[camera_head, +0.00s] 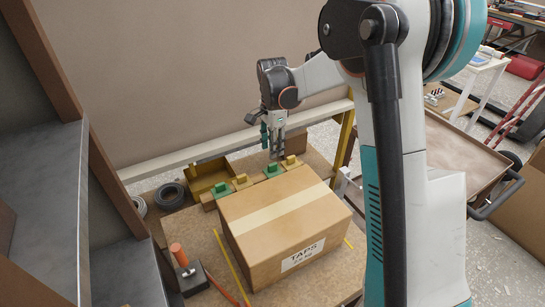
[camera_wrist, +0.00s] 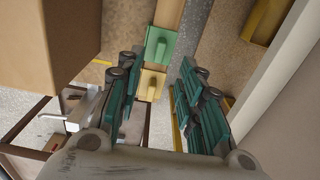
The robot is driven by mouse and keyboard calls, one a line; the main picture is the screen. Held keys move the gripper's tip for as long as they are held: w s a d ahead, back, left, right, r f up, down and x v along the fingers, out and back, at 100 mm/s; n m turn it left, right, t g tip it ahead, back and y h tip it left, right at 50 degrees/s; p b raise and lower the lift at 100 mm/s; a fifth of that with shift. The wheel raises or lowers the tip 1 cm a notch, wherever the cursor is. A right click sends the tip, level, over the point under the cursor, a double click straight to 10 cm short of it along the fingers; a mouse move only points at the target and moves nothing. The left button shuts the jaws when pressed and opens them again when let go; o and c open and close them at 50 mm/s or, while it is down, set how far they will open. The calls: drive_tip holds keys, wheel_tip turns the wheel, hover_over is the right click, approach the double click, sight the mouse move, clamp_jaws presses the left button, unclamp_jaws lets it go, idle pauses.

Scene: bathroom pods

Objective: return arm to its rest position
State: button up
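My gripper (camera_head: 273,146) hangs fingers down beyond the cardboard box, above a row of green and yellow blocks at the back of the bench. In the wrist view my gripper (camera_wrist: 157,65) has its two teal fingers spread apart, with nothing held between them. A green block (camera_wrist: 159,46) and a yellow block (camera_wrist: 151,84) show in the gap, lower down and apart from the fingers. My arm reaches over the bench from the right.
A taped cardboard box (camera_head: 281,222) labelled TAPS stands on the bench (camera_head: 195,231). A yellow tray (camera_head: 207,175) and dark rings (camera_head: 170,196) lie at the back left. A wall (camera_head: 190,80) rises close behind. A brown cart (camera_head: 465,150) stands at the right.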

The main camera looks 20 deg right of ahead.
drive_tip(key=s+a+r+n+t, duration=0.1)
drive_tip(key=s+r+n+t, duration=0.3)
drive_tip(key=s+r+n, duration=0.8)
drive_tip(key=s+n+t, duration=0.3)
drive_tip(key=s, duration=1.5)
drive_tip(key=shift+s+a+r+n, duration=0.15)
drive_tip(key=shift+a+n, duration=0.25)
drive_tip(key=shift+a, duration=0.05)
idle(0.3)
